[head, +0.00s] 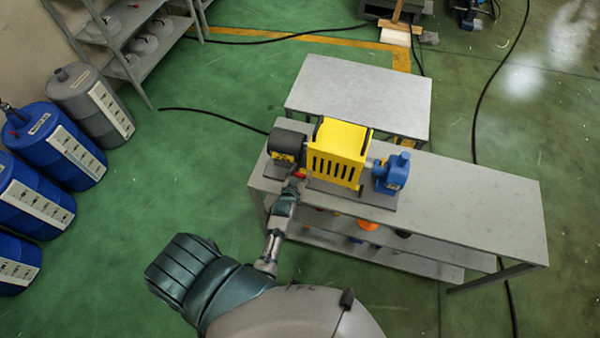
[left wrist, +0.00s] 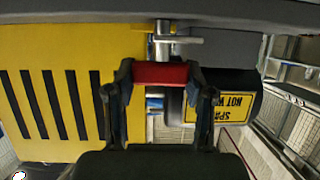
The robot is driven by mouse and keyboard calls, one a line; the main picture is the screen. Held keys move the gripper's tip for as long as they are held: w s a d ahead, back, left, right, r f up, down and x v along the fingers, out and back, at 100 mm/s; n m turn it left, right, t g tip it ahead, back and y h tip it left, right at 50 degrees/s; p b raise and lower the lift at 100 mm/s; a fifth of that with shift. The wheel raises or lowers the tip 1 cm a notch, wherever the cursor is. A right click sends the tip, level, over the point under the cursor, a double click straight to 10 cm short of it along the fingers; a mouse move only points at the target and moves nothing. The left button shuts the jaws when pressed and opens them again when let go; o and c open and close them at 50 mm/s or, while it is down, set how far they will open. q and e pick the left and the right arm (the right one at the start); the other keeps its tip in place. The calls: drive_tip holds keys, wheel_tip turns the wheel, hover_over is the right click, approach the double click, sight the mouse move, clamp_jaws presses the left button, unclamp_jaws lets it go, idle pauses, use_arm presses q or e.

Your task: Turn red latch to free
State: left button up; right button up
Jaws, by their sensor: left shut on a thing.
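The red latch (left wrist: 160,75) shows in the left wrist view as a short red bar between the two fingers of my left gripper (left wrist: 160,78). The gripper is shut on it. A metal shaft with a small pin stands just behind the latch. In the head view my left gripper (head: 295,183) reaches the front of the machine, between the dark motor (head: 289,143) and the yellow slotted guard (head: 340,150). There the latch is mostly hidden by the gripper. My right gripper is not in view.
A blue pump (head: 392,174) stands right of the guard on the grey workbench (head: 480,205). The bench top is clear further right. A second grey table (head: 360,95) stands behind. Blue drums (head: 62,145) and a shelf (head: 130,40) line the left side.

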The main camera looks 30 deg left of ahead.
use_arm(q)
drive_tip(key=o, duration=1.1)
drive_tip(key=shift+c, duration=0.2)
drive_tip(key=shift+o, duration=0.6)
drive_tip(key=v, duration=1.2)
drive_tip(key=shift+d+f, duration=0.1)
